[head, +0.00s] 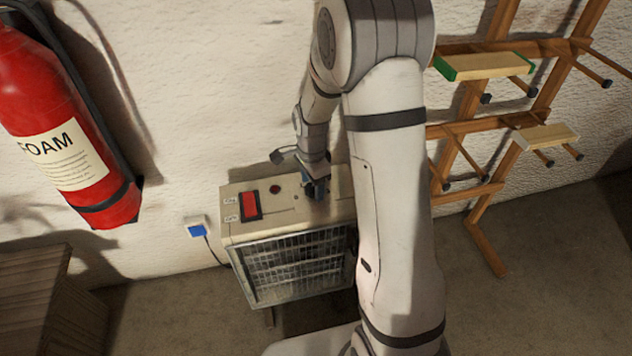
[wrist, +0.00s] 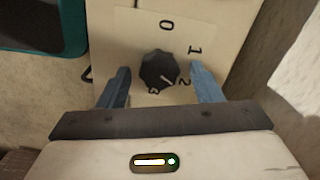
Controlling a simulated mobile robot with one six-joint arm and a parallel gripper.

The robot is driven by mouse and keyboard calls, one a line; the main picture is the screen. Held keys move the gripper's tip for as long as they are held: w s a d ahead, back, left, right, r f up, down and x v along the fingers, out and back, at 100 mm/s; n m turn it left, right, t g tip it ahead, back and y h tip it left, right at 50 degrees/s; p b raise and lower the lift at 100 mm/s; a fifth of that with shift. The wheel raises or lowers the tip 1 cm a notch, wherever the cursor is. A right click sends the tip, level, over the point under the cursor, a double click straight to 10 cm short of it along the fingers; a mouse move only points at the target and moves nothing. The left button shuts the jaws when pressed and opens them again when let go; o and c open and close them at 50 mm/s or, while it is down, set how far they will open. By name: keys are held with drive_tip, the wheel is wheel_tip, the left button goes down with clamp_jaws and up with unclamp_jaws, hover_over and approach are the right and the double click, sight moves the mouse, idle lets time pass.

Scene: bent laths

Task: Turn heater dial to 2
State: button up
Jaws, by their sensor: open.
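The heater (head: 234,228) is a cream box with a wire grille front, standing by the wall. Its dial (wrist: 157,70) is a dark round knob in the wrist view, with 0, 1, 2 and 3 printed around it. A pale mark on the knob points to the lower right, roughly toward the 2. My gripper (wrist: 160,67) is open, with one blue finger on each side of the dial and visible gaps between. In the head view my gripper (head: 316,188) is over the heater's top panel and hides the dial.
A red rocker switch (head: 250,205) and a small red lamp (head: 275,188) share the heater top. A red fire extinguisher (head: 75,130) hangs at left, a blue plug (head: 197,230) is on the wall, and a wooden rack (head: 480,125) stands at right.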

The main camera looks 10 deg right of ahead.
sight(312, 187)
wheel_tip(312, 187, up, 8)
drive_tip(key=shift+f+p, duration=0.2)
drive_tip(key=shift+p, duration=0.65)
drive_tip(key=shift+r, duration=0.2)
drive_tip(key=s+r+n+t+p, duration=0.1)
drive_tip(key=s+r+n+p, duration=0.6)
drive_tip(key=s+r, duration=0.4)
drive_tip(key=s+d+r+n+t+p, duration=0.1)
drive_tip(key=s+r+n+p, duration=0.7)
drive_tip(key=r, duration=1.1)
drive_tip(key=s+p, duration=0.2)
drive_tip(key=s, duration=0.1)
drive_tip(key=shift+t, duration=0.3)
